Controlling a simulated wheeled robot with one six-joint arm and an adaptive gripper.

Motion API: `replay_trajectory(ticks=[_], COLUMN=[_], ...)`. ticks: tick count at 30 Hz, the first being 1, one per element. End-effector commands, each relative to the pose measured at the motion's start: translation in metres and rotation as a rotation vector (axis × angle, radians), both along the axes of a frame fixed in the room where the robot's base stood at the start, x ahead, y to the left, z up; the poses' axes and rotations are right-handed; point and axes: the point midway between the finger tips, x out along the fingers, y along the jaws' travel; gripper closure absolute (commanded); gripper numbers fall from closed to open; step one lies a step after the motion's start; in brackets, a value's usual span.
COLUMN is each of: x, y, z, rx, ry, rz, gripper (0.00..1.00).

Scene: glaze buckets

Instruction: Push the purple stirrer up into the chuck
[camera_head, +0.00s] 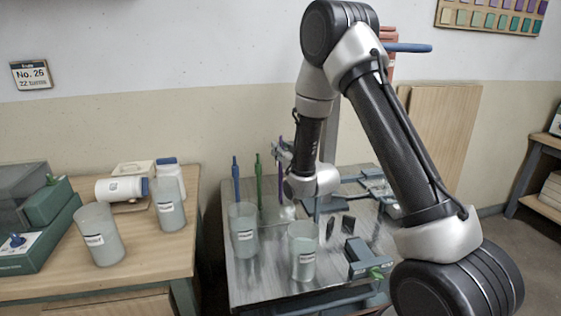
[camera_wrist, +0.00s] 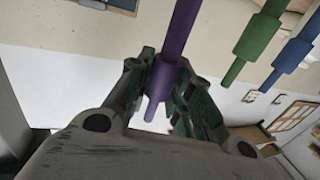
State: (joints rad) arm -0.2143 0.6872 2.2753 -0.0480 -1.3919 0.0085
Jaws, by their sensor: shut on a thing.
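The purple stirrer (camera_wrist: 178,35) runs between the fingers of my gripper (camera_wrist: 165,72) in the wrist view, with its narrow end showing below them. My gripper is shut on it.
A blue stirrer (camera_head: 236,178) and a green stirrer (camera_head: 259,172) stand upright left of my gripper. Labelled buckets (camera_head: 244,242) (camera_head: 302,262) stand on the metal-topped table (camera_head: 265,287). A blue and green clamp-like item (camera_head: 362,258) lies front right. A wooden table (camera_head: 150,262) with more containers is at left.

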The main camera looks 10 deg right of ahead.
Motion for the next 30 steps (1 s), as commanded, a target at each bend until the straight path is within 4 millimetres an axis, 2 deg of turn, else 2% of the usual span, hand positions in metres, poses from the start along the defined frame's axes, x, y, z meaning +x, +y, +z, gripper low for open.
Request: replay_trajectory(ticks=[3, 12, 30], x=[0.000, 0.000, 0.000], y=[0.000, 0.000, 0.000], z=[0.020, 0.052, 0.092], rx=[0.001, 0.001, 0.001], ry=[-0.004, -0.002, -0.002], rz=[0.000, 0.000, 0.000], gripper=[1.00, 1.00, 1.00])
